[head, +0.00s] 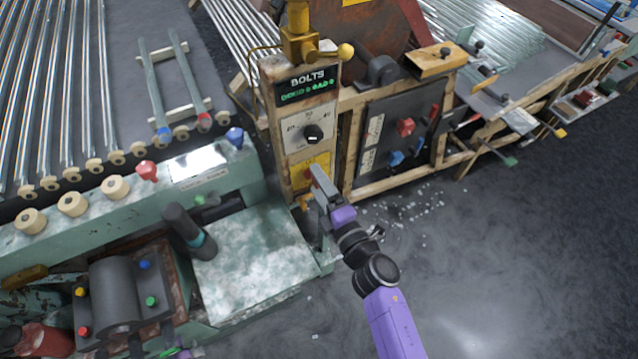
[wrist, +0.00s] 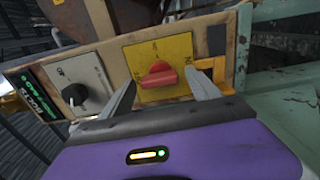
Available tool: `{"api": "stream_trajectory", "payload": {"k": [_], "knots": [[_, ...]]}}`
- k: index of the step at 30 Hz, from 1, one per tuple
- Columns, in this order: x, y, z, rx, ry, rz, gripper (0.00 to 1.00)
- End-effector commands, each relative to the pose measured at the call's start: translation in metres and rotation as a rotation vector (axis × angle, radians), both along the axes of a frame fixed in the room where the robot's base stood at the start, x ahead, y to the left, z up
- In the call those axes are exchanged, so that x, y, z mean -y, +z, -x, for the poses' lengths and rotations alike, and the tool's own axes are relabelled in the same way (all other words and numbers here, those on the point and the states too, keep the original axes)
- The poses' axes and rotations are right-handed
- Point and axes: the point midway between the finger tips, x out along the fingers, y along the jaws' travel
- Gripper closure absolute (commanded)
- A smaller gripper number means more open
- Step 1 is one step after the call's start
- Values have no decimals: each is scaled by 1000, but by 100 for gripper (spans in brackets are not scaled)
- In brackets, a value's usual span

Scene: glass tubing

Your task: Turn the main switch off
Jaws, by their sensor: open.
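The main switch looks to be the red knob (wrist: 158,75) on a yellow plate (wrist: 181,49) low on a wooden-edged control post (head: 270,110). In the head view the yellow plate (head: 322,162) is partly covered by my gripper (head: 313,187). In the wrist view my gripper (wrist: 163,88) is open, with one finger on each side of the red knob. The knob lies between the fingertips with gaps on both sides. Whether the tips reach its depth I cannot tell. The plate's markings are too small to read.
A black dial (head: 313,134) sits above on the same post, below a "BOLTS" display (head: 307,84). A dark panel (head: 376,118) with red and blue knobs stands to the right. A green machine (head: 255,262) is at the left. Open floor (head: 500,260) lies at the lower right.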

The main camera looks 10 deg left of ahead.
Motion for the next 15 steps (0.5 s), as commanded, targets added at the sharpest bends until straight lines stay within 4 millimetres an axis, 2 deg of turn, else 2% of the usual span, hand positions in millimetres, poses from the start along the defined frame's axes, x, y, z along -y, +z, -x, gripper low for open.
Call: {"api": "stream_trajectory", "payload": {"k": [5, 15], "knots": [[4, 1, 5, -1, -1, -1, 29], [33, 0, 49, -1, -1, 0, 29]]}}
